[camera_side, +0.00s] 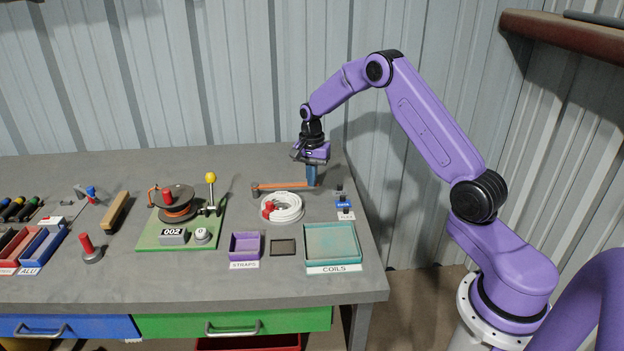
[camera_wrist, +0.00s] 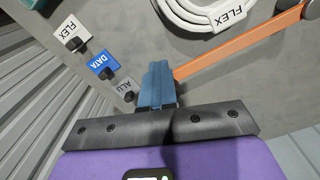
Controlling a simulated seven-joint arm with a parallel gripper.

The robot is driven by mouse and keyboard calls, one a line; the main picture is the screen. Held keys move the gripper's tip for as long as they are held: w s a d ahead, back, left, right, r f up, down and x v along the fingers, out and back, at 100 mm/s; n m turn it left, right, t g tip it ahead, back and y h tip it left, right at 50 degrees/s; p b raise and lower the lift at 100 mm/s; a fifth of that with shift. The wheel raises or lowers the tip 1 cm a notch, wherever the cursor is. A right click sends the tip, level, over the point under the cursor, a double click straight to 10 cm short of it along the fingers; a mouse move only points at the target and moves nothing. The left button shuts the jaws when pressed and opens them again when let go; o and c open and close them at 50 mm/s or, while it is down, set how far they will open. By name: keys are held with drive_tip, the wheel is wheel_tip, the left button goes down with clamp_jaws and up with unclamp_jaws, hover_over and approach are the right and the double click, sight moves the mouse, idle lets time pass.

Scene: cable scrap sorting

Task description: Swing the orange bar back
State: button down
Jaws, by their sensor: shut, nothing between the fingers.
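The orange bar (camera_side: 285,186) lies level at the back right of the bench, behind the white cable coil. The bar also shows in the wrist view (camera_wrist: 240,50), running from the upper right down to my fingers. My gripper (camera_side: 312,183) points down with its blue fingers shut and empty at the bar's right end. In the wrist view the shut fingers (camera_wrist: 158,84) stand beside the bar's near end; I cannot tell whether they touch it.
The white coil (camera_side: 287,208) with a FLEX tag lies in front of the bar. Small FLEX, DATA and ALU tags on pegs (camera_wrist: 100,65) stand to the right. A teal COILS tray (camera_side: 358,245) and purple STRAPS tray (camera_side: 231,248) are nearer the front edge.

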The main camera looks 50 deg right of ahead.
drive_tip(key=shift+w+d+r, duration=0.1)
drive_tip(key=shift+w+d, duration=0.1)
drive_tip(key=shift+d, duration=0.4)
drive_tip(key=shift+s+a, duration=0.4)
drive_tip(key=shift+a, duration=0.1)
drive_tip(key=r, duration=0.6)
drive_tip(key=shift+a, duration=0.25)
drive_tip(key=shift+f, duration=0.1)
